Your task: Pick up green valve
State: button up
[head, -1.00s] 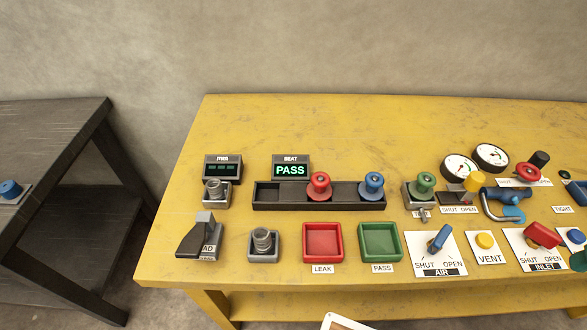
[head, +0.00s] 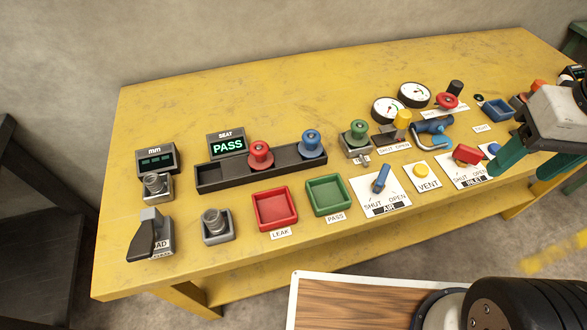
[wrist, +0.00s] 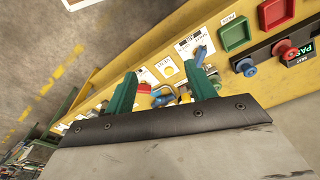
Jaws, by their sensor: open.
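The green valve (head: 358,132) has a round green knob on top. In the head view it sits upright in a grey metal holder (head: 356,148), to the right of the black rack on the yellow bench. My gripper (head: 521,172) is at the right of the head view, well to the right of the valve and above the bench's front edge. Its two green fingers are apart with nothing between them. In the wrist view the open fingers (wrist: 160,70) point toward the bench panels. I cannot clearly make out the green valve there, near the right-hand finger.
The black rack (head: 210,176) holds a red valve (head: 260,153) and a blue valve (head: 311,142). Red (head: 275,209) and green (head: 328,195) trays lie in front. Gauges (head: 388,110), a blue-handled clamp (head: 432,127) and a yellow knob (head: 402,119) crowd the valve's right side.

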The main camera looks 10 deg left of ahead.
aim_at(357, 137)
jog(key=u, duration=0.45)
jog(key=k, duration=1.1)
jog(key=z, duration=0.65)
jog(key=i, duration=1.4)
jog(key=u, duration=0.4)
